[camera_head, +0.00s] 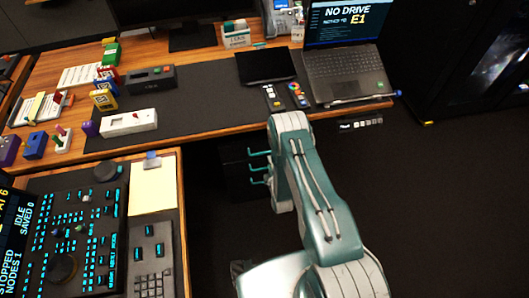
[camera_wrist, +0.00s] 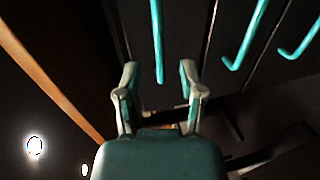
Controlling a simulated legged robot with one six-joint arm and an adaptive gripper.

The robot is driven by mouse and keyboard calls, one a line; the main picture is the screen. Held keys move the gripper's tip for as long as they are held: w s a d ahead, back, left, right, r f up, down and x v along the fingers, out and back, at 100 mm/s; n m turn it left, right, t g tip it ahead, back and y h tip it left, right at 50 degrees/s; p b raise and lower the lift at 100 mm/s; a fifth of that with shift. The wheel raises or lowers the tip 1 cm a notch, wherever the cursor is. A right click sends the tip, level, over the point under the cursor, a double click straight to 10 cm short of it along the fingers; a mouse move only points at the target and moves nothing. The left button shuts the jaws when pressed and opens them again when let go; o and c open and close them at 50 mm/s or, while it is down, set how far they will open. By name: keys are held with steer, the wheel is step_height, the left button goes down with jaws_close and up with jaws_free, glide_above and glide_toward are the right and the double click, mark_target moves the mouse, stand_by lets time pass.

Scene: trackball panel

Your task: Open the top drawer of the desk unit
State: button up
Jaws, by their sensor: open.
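The desk unit (camera_head: 236,172) is dark and sits in shadow under the desk, with several teal bar handles on its front. The uppermost handle (camera_head: 258,152) shows just left of my arm in the head view. In the wrist view, drawer fronts run slantwise with three teal handles. The leftmost handle (camera_wrist: 157,40), nearest the wooden edge, appears to be the top drawer's. My gripper (camera_wrist: 158,74) is open, and this handle's end lies between its two fingers in the picture. I see no clear contact, and depth is hard to judge. My arm hides the gripper in the head view.
Two other handles (camera_wrist: 246,35) (camera_wrist: 300,40) lie to the right in the wrist view. The desk (camera_head: 205,136) overhangs the unit and carries a laptop (camera_head: 345,75) and several devices. A control console (camera_head: 75,225) stands at lower left. Dark floor right of my arm is clear.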

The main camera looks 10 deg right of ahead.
mark_target(265, 152)
steer(key=x, duration=0.2)
steer(key=a+x, duration=0.1)
steer(key=x, duration=0.3)
steer(key=shift+w+a+f, duration=0.1)
steer(key=shift+w+a, duration=0.15)
steer(key=shift+w+d, duration=0.25)
steer(key=shift+d, duration=0.2)
steer(key=shift+a, duration=0.1)
jaws_close()
steer(key=shift+a, duration=0.15)
